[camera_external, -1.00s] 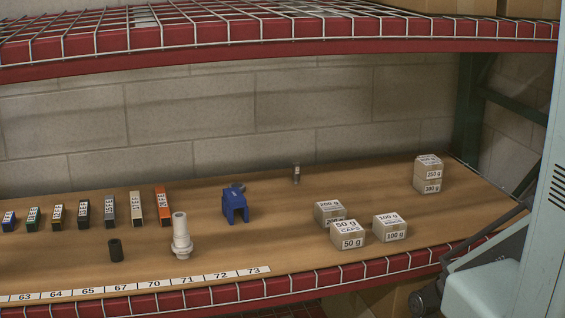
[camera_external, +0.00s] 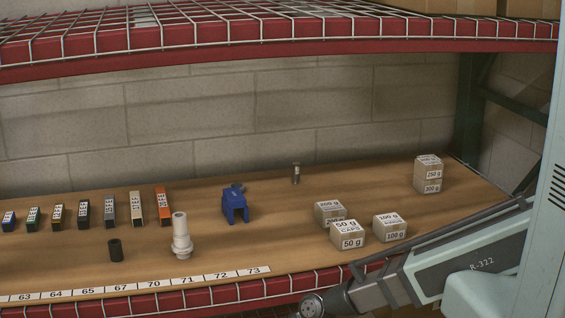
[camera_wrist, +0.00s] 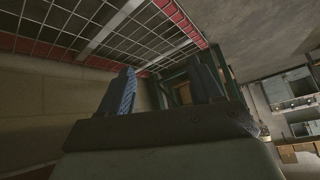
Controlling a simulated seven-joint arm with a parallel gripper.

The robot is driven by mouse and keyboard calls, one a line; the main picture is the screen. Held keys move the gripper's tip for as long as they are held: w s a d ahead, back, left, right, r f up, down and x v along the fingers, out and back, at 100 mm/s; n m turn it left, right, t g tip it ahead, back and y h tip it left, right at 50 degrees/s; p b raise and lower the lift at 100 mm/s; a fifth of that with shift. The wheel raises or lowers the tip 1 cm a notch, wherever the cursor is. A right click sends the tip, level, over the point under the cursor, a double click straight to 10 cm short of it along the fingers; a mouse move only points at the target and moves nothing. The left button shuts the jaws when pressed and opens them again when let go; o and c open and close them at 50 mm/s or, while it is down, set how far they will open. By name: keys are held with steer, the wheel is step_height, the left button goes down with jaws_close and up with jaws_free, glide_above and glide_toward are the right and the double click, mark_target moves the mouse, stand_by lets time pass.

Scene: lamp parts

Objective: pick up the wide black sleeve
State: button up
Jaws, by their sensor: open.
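The wide black sleeve (camera_external: 116,250) stands upright on the wooden shelf in the external view, at the left, beside a white stepped lamp part (camera_external: 181,238). My arm reaches in from the lower right in the external view, in front of the shelf edge and far from the sleeve. The gripper's fingers do not show there. In the wrist view my gripper (camera_wrist: 162,90) has its two dark fingers apart with nothing between them. That view shows the wire rack, a wall and a room beyond, and no sleeve.
A blue bracket (camera_external: 235,205) stands behind the white part. A row of small coloured boxes (camera_external: 109,212) is behind the sleeve. Weight boxes (camera_external: 348,235) stand at the right near my arm. A small dark cylinder (camera_external: 296,172) is at the back. A wire upper shelf (camera_external: 260,35) hangs above.

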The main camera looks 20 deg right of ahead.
steer(key=s+a+r+n+t+y, duration=0.1)
steer(key=s+a+r+y, duration=0.15)
steer(key=a+r, duration=0.4)
steer(key=s+a+r+y, duration=0.1)
steer(key=s+a+r, duration=0.3)
steer(key=a, duration=0.6)
steer(key=s+a+r+n+t+y, duration=0.1)
steer(key=s+a+r+y, duration=0.15)
steer(key=a+r, duration=0.45)
steer(key=s+a+r+n+g+y, duration=0.3)
steer(key=s+a+r+y, duration=0.2)
steer(key=s+a+r, duration=2.35)
steer(key=w+a+n+g+h, duration=0.3)
steer(key=w+n+g, duration=0.15)
steer(key=w, duration=0.65)
steer(key=m+t+h, duration=0.3)
steer(key=m+h, duration=0.1)
steer(key=h, duration=1.1)
glide_above(114, 242)
step_height(114, 242, down, 10)
step_height(114, 242, down, 13)
steer(key=shift+r, duration=0.1)
